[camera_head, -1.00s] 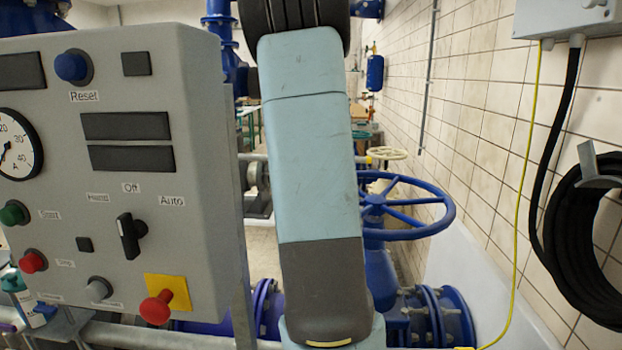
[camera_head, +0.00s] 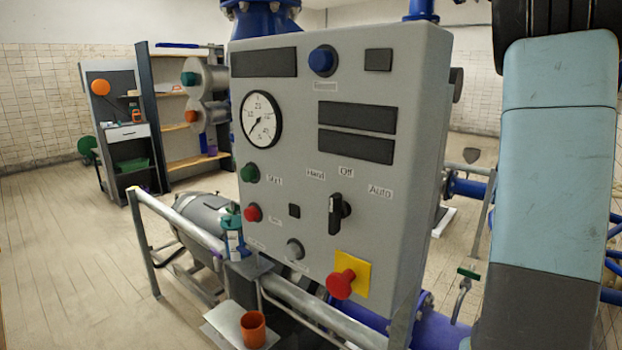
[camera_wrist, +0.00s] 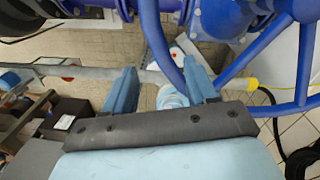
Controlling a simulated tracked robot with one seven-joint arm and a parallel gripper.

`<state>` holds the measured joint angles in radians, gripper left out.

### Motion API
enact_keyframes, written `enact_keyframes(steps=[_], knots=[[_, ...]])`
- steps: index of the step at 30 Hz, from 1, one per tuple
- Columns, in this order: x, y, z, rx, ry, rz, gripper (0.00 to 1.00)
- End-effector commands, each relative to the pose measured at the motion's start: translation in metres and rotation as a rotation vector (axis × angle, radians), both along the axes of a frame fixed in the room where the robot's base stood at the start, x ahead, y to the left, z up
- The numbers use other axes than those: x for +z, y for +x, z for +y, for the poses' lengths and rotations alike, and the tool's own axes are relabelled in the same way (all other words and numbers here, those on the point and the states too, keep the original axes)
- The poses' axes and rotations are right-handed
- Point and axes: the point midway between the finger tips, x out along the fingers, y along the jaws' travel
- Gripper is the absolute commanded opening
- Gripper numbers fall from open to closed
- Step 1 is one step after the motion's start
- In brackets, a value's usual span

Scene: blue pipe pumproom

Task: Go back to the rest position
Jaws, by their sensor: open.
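In the head view my arm stands upright at the right edge, and the gripper itself is out of that view.
A grey control panel (camera_head: 285,200) with a dial, a black selector switch (camera_head: 338,213) and a red mushroom button (camera_head: 340,284) fills the middle. An orange cup (camera_head: 253,329) stands on a small shelf below. Shelving (camera_head: 182,110) stands at the back left. Open floor (camera_head: 70,250) lies at left.

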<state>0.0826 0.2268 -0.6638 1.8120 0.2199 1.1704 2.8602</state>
Motion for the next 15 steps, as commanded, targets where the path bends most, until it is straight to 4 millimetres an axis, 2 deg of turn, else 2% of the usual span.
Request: enact_keyframes(steps=[9,15], knots=[[-0.051,0.001,0.003,-0.001,0.002,0.003,0.57],[-0.074,0.002,0.005,0.000,0.002,0.001,0.57]])
